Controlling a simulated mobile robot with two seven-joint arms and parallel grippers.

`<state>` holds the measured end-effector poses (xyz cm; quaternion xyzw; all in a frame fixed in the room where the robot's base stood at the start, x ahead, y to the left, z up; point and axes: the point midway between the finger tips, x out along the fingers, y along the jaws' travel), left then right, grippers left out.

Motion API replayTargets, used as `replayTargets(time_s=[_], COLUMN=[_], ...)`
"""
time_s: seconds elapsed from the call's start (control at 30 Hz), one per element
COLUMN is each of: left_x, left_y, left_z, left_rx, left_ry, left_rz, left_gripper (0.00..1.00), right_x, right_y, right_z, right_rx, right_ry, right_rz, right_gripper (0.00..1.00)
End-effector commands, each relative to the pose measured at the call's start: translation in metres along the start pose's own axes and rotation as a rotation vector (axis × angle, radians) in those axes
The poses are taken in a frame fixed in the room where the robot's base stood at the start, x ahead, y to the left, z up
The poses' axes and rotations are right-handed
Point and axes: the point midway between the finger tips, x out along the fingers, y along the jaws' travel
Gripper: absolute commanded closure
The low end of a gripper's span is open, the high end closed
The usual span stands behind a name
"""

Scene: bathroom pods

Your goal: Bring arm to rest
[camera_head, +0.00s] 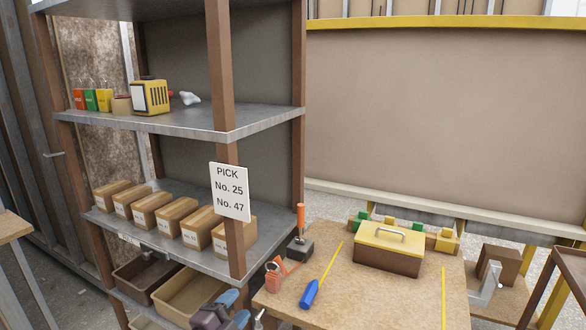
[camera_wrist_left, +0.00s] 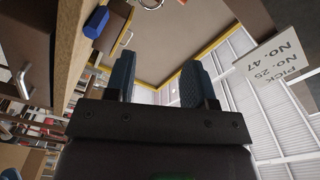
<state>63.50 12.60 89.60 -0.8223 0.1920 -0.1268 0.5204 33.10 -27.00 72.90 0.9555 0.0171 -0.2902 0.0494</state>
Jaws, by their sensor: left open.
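My left gripper (camera_head: 236,306) is low in the head view, by the left front corner of the wooden table (camera_head: 390,290). Its two blue-grey fingers are apart with nothing between them. The left wrist view also shows the open, empty fingers (camera_wrist_left: 156,82). The dark gripper body fills the lower middle of that view. Most of my left arm is below the head picture's edge. My right gripper is in neither view.
The shelf rack (camera_head: 190,122) with boxes (camera_head: 172,215) and bins (camera_head: 190,295) stands left, bearing a PICK sign (camera_head: 229,191). The table holds a yellow-lidded toolbox (camera_head: 388,252), a blue-handled tool (camera_head: 310,293) and an orange-handled tool (camera_head: 301,219). The table's front middle is bare.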

Motion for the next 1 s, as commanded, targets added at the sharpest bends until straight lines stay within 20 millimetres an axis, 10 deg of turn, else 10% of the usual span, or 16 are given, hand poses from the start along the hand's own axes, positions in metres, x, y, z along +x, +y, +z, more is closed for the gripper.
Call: replayTargets(time_s=[0.5,0.8,1.0], left_x=[-0.179,-0.296,-0.340], left_y=[0.075,0.123,0.149], left_z=[0.049,0.065,0.062], left_rx=[-0.933,-1.088,-1.116], left_ry=[-0.456,-0.692,-0.786], left_rz=[-0.011,-0.048,-0.029], left_gripper=[0.51,0.51,0.51], right_x=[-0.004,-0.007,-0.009], right_y=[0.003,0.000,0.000], right_z=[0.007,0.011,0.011], right_rx=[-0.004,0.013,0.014], right_ry=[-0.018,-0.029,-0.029], right_rz=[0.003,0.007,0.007], right_gripper=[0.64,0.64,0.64])
